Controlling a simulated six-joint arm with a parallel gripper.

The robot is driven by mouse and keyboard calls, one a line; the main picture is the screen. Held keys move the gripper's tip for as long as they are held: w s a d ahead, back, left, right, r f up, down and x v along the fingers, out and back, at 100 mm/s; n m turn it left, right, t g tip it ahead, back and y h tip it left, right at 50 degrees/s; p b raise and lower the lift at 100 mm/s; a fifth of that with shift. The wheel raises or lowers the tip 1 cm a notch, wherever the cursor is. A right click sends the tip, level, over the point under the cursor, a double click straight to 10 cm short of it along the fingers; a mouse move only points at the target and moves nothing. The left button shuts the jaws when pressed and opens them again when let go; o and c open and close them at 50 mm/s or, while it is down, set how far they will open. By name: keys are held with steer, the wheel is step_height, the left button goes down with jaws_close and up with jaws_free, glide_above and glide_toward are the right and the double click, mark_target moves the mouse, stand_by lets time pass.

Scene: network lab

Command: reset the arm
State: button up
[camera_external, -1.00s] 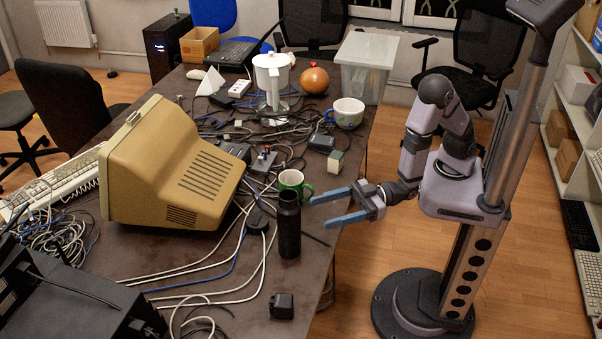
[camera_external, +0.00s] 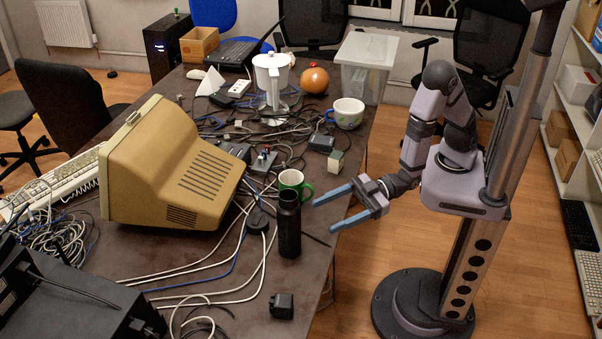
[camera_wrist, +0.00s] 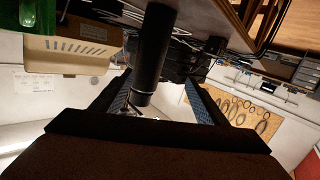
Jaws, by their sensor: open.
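My gripper (camera_external: 332,212) is open and empty at the right edge of the table, its two blue fingers pointing left. A black cylindrical bottle (camera_external: 288,226) stands upright just left of the fingertips. In the external view it looks apart from them. A white and green mug (camera_external: 293,184) stands right behind the bottle. In the wrist view, the black bottle (camera_wrist: 154,55) shows between the two fingers (camera_wrist: 160,95), beyond them, and part of the green mug (camera_wrist: 40,15) is at the upper left.
A beige monitor (camera_external: 170,170) stands on the table (camera_external: 200,255) left of the bottle. Cables (camera_external: 235,270) and a small black adapter (camera_external: 282,306) lie around. A white cup (camera_external: 346,114) and a clear bin (camera_external: 364,65) stand farther back. Floor right of the table is free around my base.

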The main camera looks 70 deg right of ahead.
steer(key=d+f+g+h, duration=0.1)
steer(key=d+f+n+g+h, duration=0.1)
steer(key=d+g+h, duration=0.1)
steer(key=d+f+n+g+h+p, duration=0.1)
steer(key=d, duration=0.1)
steer(key=shift+s+f+g, duration=0.2)
steer(key=shift+s+g, duration=0.1)
steer(key=shift+s, duration=0.05)
steer(key=s+d+f+m+g+h+b, duration=0.1)
steer(key=s+d+f+m+g+h, duration=0.2)
steer(key=d, duration=0.7)
steer(key=s+d+m+g+h+b, duration=0.15)
steer(key=s+d+m, duration=0.3)
steer(key=d, duration=0.65)
steer(key=s+d+f+m+g+h+b, duration=0.1)
steer(key=s+d+f+m+g+h, duration=0.3)
steer(key=d, duration=0.6)
step_height(320, 180, up, 17)
steer(key=w+y+p, duration=0.1)
steer(key=p, duration=1.3)
steer(key=shift+w+a+t, duration=0.2)
steer(key=shift+a+t, duration=0.15)
steer(key=shift+f, duration=0.2)
